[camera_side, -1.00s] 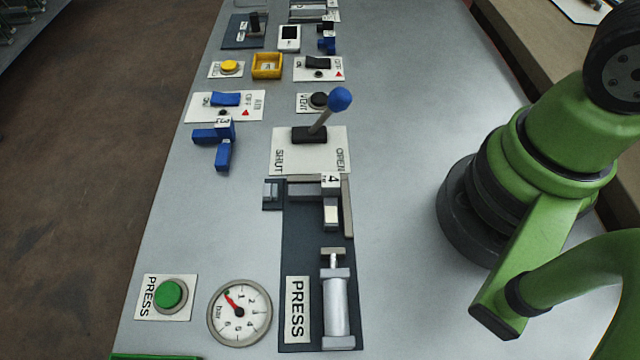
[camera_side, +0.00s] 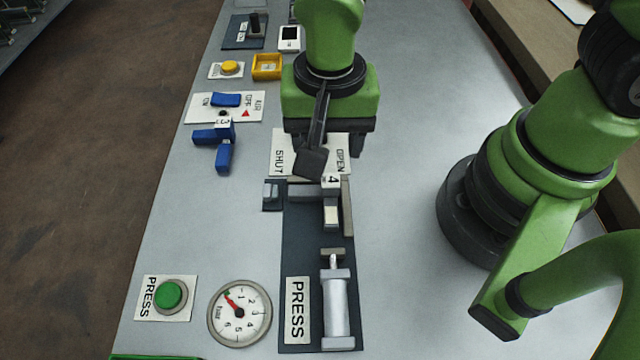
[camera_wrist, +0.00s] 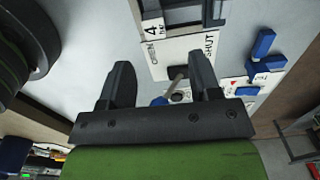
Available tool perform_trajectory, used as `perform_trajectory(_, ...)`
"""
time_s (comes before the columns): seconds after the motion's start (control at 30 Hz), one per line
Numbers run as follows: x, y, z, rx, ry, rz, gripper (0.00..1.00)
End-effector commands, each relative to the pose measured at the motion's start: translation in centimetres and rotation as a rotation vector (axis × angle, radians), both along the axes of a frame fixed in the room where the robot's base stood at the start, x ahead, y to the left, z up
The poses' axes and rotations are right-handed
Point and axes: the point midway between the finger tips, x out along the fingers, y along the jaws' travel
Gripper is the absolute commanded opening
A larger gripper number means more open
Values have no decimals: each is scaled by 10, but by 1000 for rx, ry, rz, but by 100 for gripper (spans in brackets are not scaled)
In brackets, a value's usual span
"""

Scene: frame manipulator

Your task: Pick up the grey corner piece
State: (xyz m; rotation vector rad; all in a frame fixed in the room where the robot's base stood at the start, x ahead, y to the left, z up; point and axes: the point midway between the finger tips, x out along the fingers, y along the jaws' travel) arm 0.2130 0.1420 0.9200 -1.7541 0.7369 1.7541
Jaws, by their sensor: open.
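The grey corner piece (camera_side: 331,212) is L-shaped, carries a white tag marked 4, and lies in the dark press fixture (camera_side: 304,235). In the wrist view its tag (camera_wrist: 153,28) shows at the top, and the piece is partly cut off by the frame edge. My gripper (camera_side: 334,155) is open and empty, with its fingers pointing down just behind the piece, over the SHUT/OPEN plate.
A blue corner piece (camera_side: 222,145) tagged 3 lies left of the plate. A silver cylinder (camera_side: 335,308), a PRESS button (camera_side: 168,295) and a gauge (camera_side: 240,312) stand at the front. A yellow tray (camera_side: 267,66) is behind. Bare table lies right of the fixture.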

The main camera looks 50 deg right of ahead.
Motion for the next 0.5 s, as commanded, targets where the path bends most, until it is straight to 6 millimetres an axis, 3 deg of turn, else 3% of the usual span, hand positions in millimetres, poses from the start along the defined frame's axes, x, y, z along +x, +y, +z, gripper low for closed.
perform_trajectory(0.27,-1,-1,-25,-1,3,-1,57)
perform_trajectory(0.5,-5,-4,-58,-2,5,-1,57)
